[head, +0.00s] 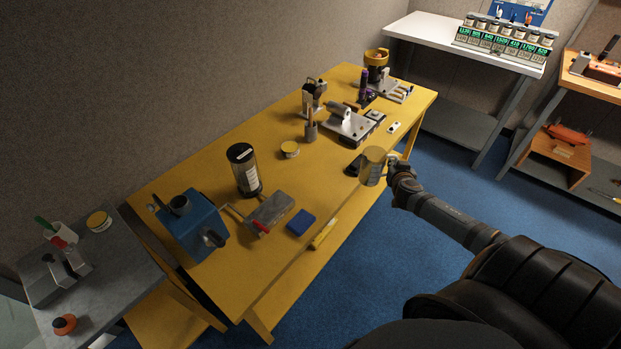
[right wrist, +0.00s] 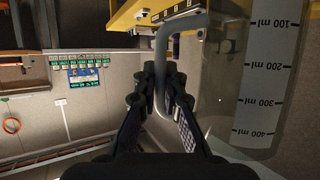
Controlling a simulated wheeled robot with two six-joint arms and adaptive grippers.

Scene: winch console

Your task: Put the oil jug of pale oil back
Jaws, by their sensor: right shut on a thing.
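The oil jug (head: 372,167) of pale oil is held up at the right edge of the yellow workbench (head: 215,150). My right gripper (head: 394,170) is shut on its handle, at the jug's right side. In the right wrist view the gripper fingers (right wrist: 160,90) close around the grey handle (right wrist: 162,50). The clear jug wall with a white scale strip in ml (right wrist: 265,75) stands beside them. The jug looks about upright. I cannot tell whether its base is clear of the bench. My left gripper is not in view.
A white table (head: 440,40) with labelled jars stands at the back. Blue floor lies right of the bench.

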